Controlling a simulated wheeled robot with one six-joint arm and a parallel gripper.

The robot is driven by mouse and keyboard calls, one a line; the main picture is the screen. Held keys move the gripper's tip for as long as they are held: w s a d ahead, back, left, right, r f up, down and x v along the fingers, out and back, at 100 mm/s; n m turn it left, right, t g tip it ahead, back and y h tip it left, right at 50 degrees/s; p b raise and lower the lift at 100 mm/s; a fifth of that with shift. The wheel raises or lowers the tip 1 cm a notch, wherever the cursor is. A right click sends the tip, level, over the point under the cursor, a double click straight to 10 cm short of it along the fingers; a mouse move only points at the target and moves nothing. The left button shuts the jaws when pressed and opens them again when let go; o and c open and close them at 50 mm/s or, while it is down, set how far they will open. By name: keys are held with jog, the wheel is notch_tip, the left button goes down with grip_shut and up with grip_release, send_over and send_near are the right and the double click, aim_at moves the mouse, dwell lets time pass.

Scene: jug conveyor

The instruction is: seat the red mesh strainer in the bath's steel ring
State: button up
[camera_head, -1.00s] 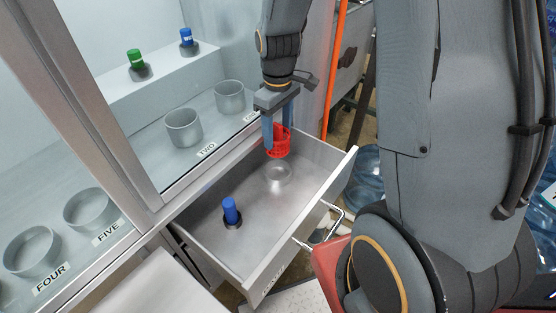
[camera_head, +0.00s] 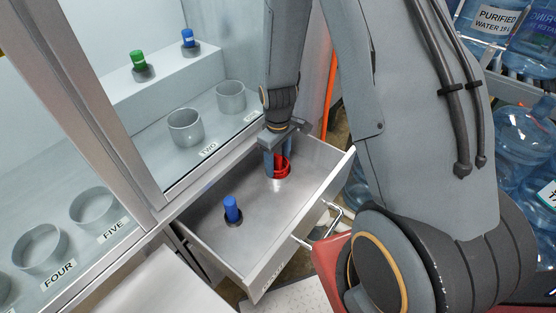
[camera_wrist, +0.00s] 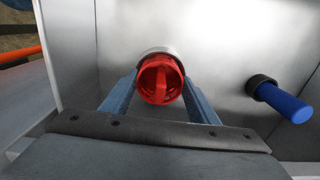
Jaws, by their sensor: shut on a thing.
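The red mesh strainer (camera_head: 282,165) is low in the open drawer, at the steel ring (camera_head: 279,182) on its floor. My gripper (camera_head: 273,160) is shut on the strainer from above. In the wrist view the strainer (camera_wrist: 160,79) lies between my two blue fingers, and a crescent of the steel ring (camera_wrist: 158,52) shows behind its far edge. The strainer hides most of the ring there. I cannot tell whether the strainer is fully down in the ring.
A blue-handled piece (camera_head: 232,208) stands in a dark holder in the same drawer (camera_head: 205,228); it also shows in the wrist view (camera_wrist: 285,104). Drawer walls rise around my gripper. Behind the glass are several grey cups, one of them at the sign TWO (camera_head: 185,127), and a green-topped piece (camera_head: 138,60).

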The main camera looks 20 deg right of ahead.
jog(key=o, duration=1.1)
jog(key=shift+f, duration=0.1)
notch_tip(320, 180, up, 12)
jog(key=shift+r+b, duration=0.15)
jog(key=shift+b, duration=0.9)
jog(key=s+r+m, duration=0.2)
jog(key=s+m, duration=0.1)
jog(key=s, duration=0.3)
jog(key=s+r+m, duration=0.3)
jog(key=s, duration=0.4)
jog(key=shift+r+m+t, duration=0.35)
jog(key=shift+m+t, duration=0.05)
